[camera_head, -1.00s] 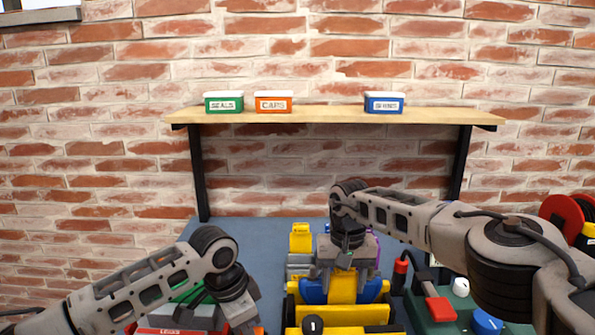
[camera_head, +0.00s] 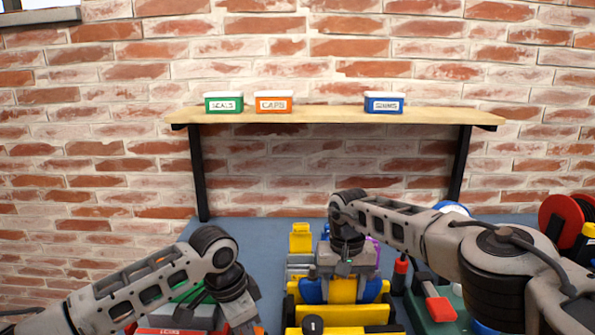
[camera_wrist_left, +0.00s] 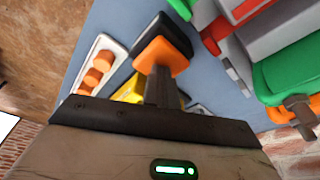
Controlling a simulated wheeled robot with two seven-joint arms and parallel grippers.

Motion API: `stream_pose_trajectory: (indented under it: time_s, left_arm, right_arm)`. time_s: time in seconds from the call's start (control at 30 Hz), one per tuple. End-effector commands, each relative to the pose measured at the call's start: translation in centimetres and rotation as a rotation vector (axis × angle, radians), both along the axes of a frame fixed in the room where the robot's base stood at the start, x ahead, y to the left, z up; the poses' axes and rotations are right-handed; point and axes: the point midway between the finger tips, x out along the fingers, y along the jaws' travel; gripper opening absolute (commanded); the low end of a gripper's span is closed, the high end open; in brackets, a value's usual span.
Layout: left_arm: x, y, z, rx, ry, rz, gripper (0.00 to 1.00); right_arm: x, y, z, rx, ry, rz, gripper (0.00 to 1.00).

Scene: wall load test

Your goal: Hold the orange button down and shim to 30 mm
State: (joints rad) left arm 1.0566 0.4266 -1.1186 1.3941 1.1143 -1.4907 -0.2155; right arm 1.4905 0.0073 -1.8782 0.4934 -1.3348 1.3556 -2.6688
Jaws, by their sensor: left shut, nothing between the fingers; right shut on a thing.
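In the head view my left gripper (camera_head: 245,322) is low at the left, beside the red and green unit (camera_head: 180,320). My right gripper (camera_head: 346,272) points down over the yellow and blue fixture (camera_head: 343,313). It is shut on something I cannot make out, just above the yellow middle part. The blue SHIMS box (camera_head: 384,104) stands on the shelf.
The wooden shelf (camera_head: 330,116) also bears a green SEALS box (camera_head: 224,104) and an orange CAPS box (camera_head: 273,104). A red lever (camera_head: 440,309) is right of the fixture. Red spools (camera_head: 558,220) stand far right. A white tray with orange caps (camera_wrist_left: 98,68) shows in the left wrist view.

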Motion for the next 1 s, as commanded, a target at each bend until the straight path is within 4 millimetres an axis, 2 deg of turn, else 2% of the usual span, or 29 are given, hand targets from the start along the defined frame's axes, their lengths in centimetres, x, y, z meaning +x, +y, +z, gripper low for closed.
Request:
stream_pose_trajectory:
  time_s: [0.53, 0.57, 0.63, 0.83, 0.9, 1.0]
  left_arm:
    - [-0.25, -0.08, -0.31, 0.001, 0.008, -0.002, 0.00]
    - [-0.25, -0.09, -0.31, 0.001, 0.008, -0.002, 0.00]
    - [-0.25, -0.09, -0.31, 0.001, 0.008, -0.002, 0.00]
    - [-0.25, -0.09, -0.31, 0.001, 0.008, -0.002, 0.00]
    - [-0.25, -0.07, -0.31, 0.001, 0.008, -0.002, 0.00]
    - [-0.25, -0.07, -0.31, 0.001, 0.008, -0.002, 0.00]
  right_arm:
    - [0.01, -0.01, -0.89, 0.000, -0.001, 0.001, 0.27]
    - [0.01, -0.01, -0.89, 0.000, -0.001, 0.001, 0.59]
    - [0.01, -0.01, -0.88, 0.000, -0.001, 0.001, 0.79]
    - [0.01, -0.01, -0.87, 0.000, -0.001, 0.001, 0.79]
    - [0.00, -0.01, -0.88, 0.000, -0.001, 0.000, 0.94]
    - [0.00, -0.02, -0.88, 0.000, -0.001, 0.000, 0.94]
